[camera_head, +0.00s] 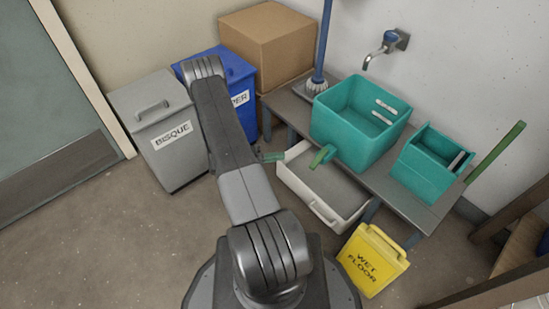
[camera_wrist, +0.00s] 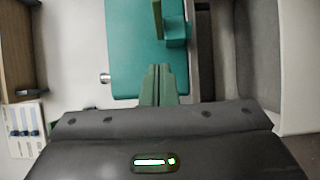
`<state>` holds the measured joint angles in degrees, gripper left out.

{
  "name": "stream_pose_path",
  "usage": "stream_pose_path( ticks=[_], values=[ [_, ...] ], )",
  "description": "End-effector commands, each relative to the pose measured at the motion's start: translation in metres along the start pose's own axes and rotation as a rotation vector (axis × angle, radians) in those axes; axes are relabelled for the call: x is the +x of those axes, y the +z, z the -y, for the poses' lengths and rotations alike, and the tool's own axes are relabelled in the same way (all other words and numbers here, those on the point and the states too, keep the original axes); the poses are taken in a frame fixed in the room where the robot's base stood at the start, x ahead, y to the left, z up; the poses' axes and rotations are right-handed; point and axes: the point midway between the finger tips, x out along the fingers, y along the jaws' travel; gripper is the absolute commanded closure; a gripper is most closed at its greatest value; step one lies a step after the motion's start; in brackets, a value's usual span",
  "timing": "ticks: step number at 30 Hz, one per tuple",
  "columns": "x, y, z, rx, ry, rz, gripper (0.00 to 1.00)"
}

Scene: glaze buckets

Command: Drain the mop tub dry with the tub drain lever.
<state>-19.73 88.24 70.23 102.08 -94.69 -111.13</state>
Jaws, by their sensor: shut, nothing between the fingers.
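The larger teal tub (camera_head: 350,140) stands on the grey bench, open at the top; I cannot make out water in it. A green lever (camera_head: 323,156) sticks out from its front side. In the wrist view, the teal tub (camera_wrist: 125,65) fills the upper middle, with the green lever (camera_wrist: 174,30) at the top, just beyond the fingertips. My gripper (camera_head: 272,157) is to the left of the lever in the head view, apart from it. In the wrist view, my gripper's green fingers (camera_wrist: 158,72) are together and empty.
A white-rimmed tray (camera_head: 347,222) juts out below the lever.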

Motion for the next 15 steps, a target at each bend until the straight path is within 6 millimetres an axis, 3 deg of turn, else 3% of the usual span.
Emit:
stream_pose_path(
  ticks=[9,15],
  values=[
    [0.070,0.001,0.002,0.001,0.001,0.004,1.00],
    [0.087,0.021,0.001,0.000,0.000,0.000,1.00]
  ],
)
